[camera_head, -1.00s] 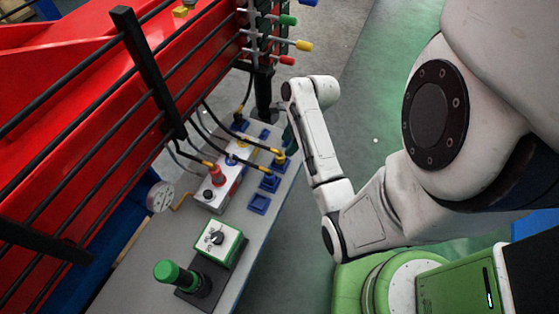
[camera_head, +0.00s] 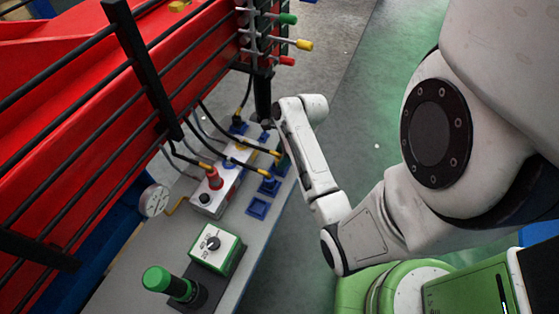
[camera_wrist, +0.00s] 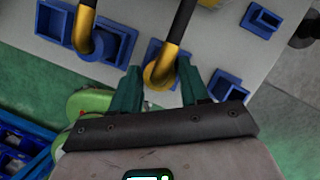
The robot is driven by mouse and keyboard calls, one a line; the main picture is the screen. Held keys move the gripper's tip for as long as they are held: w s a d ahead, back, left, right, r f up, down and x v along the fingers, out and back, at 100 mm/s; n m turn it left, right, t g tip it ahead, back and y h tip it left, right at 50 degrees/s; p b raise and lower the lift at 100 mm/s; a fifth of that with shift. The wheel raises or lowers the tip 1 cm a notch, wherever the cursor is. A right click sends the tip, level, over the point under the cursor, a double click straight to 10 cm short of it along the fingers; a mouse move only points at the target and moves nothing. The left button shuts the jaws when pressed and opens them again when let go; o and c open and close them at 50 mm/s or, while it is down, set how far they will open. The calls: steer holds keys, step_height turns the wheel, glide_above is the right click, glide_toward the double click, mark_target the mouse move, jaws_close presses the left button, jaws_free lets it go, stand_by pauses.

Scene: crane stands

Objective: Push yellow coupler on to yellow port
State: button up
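In the wrist view, my gripper (camera_wrist: 160,66) has two teal fingers apart, one on each side of a yellow elbow coupler (camera_wrist: 164,66) on a black hose. This coupler sits at a blue holder on the grey bench, and a gap shows between it and the right finger. A second yellow-collared hose end (camera_wrist: 82,36) stands in a blue holder to the left. In the head view, a small yellow patch on the white port block (camera_head: 239,148) may be the yellow port; it is too small to be sure. My gripper is mostly hidden there behind my arm.
A red coupler (camera_head: 215,179) stands on the port block. An empty blue holder (camera_head: 258,207) is on the bench. A green-white switch box (camera_head: 216,246) and a green knob (camera_head: 160,280) stand nearer. Coloured levers (camera_head: 288,18) and red machinery with black rails (camera_head: 85,90) are behind.

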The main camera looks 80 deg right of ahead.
mark_target(278, 154)
jaws_close()
steer(key=shift+r, duration=0.2)
steer(key=shift+r+p, duration=2.35)
steer(key=shift+p, duration=0.85)
